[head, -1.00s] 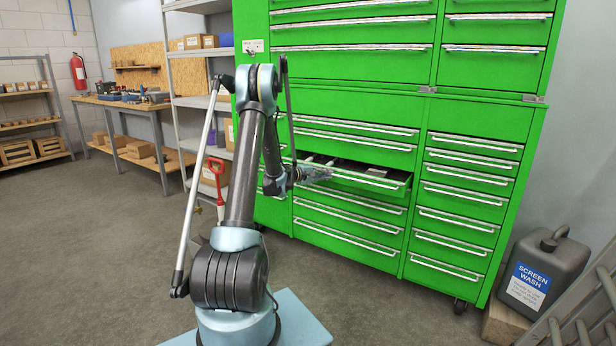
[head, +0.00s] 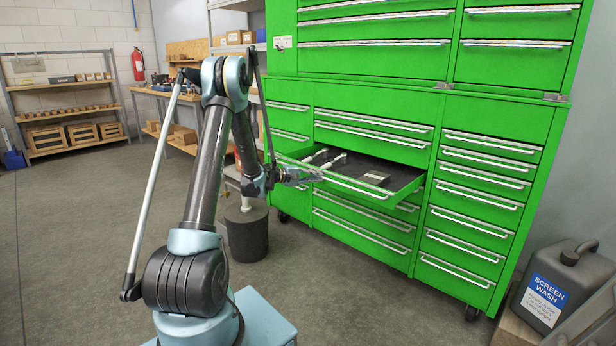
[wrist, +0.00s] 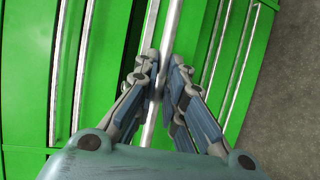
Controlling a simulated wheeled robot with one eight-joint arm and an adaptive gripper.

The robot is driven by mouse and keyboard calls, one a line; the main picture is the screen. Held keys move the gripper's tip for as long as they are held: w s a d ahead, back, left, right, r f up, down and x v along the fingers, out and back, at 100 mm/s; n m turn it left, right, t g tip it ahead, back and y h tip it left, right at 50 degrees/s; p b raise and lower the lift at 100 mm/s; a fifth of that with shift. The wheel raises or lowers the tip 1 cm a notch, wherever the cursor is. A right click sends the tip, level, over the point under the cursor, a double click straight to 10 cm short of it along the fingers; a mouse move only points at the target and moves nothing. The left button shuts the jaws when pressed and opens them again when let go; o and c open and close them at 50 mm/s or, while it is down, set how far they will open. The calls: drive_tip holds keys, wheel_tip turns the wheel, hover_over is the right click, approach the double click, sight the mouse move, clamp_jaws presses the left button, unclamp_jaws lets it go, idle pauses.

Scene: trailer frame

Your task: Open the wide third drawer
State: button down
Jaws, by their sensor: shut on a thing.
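The wide third drawer (head: 408,188) of the green cabinet's middle column stands pulled out, with its dark inside showing. Silver tools and a flat grey box lie in it. Its long silver handle (head: 345,184) runs along the front edge; in the wrist view the handle (wrist: 170,38) passes between the fingers. My gripper (head: 312,175) is at the left part of this handle and is shut on it; it also shows in the wrist view (wrist: 160,80). The fingers hide a short stretch of the handle.
Shut narrow drawers (head: 480,190) stand right of the open drawer. A screen wash canister (head: 565,285) is at the lower right. A dark cylinder (head: 247,232) stands on the floor behind my arm. The floor at left (head: 70,240) is clear.

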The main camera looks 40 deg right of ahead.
drive_tip(key=shift+w+a, duration=0.2)
drive_tip(key=shift+a, duration=0.15)
drive_tip(key=c, duration=1.7)
unclamp_jaws()
drive_tip(key=shift+f, duration=0.1)
drive_tip(key=shift+o, duration=0.2)
drive_tip(key=shift+s, duration=0.1)
drive_tip(key=shift+a, duration=0.1)
drive_tip(key=v, duration=1.2)
